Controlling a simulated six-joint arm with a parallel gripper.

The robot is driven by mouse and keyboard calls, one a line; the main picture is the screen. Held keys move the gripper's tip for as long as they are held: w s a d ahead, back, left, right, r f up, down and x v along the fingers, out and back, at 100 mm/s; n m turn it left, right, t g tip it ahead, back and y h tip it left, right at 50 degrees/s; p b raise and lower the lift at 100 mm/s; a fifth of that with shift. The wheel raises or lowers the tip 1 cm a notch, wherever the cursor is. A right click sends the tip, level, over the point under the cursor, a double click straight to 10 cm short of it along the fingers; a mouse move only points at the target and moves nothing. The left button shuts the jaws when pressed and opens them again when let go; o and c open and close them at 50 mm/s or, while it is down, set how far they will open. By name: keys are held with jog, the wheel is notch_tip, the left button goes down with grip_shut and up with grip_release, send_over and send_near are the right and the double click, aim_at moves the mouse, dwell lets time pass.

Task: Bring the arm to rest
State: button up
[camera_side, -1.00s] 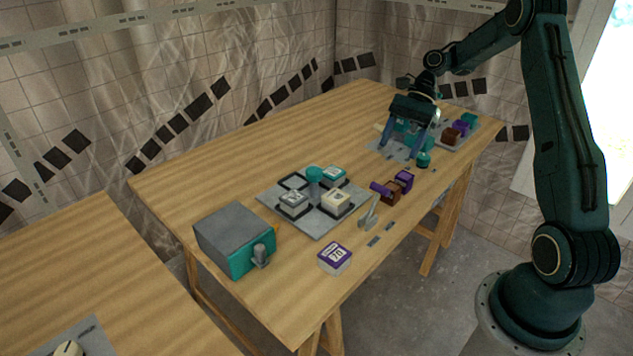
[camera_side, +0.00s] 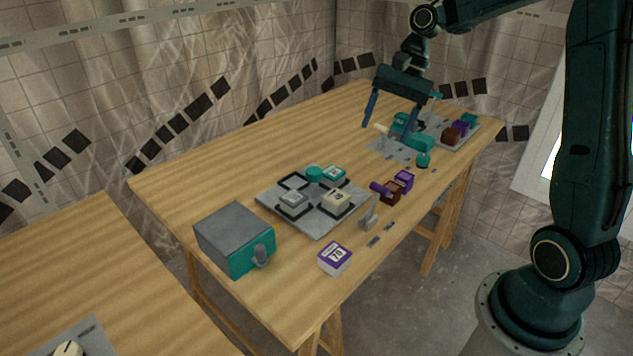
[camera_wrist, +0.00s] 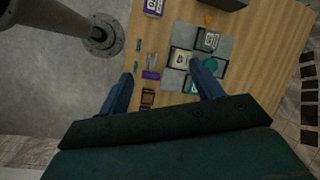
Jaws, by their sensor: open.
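My gripper (camera_side: 395,112) is open and empty. In the side view it hangs above the far half of the wooden table (camera_side: 250,150), with its blue fingers apart and clear of the table. Below and to its right is a grey plate with teal parts (camera_side: 418,142). In the wrist view my gripper's two blue fingers (camera_wrist: 160,90) reach in from below, wide apart with nothing between them. The wrist view looks down on the table (camera_wrist: 262,75) from above.
A grey plate (camera_side: 318,228) with several labelled blocks stands mid-table. A grey and teal box (camera_side: 233,240) and a purple-and-white block (camera_side: 335,258) sit at the near end. Brown and purple blocks (camera_side: 395,190) lie near the right edge. A second table (camera_side: 90,265) stands at lower left.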

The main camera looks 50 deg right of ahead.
jog(key=s+a+r+n+t+h, duration=0.2)
jog(key=s+a+r+n+h, duration=0.1)
jog(key=s+a+r+n, duration=0.45)
jog(key=s+a+f+n+t+h, duration=0.1)
jog(key=s+n, duration=0.4)
jog(key=s, duration=0.7)
jog(key=shift+a+f+t+h, duration=0.3)
jog(key=shift+a+f+t, duration=0.3)
jog(key=shift+a+t, duration=0.3)
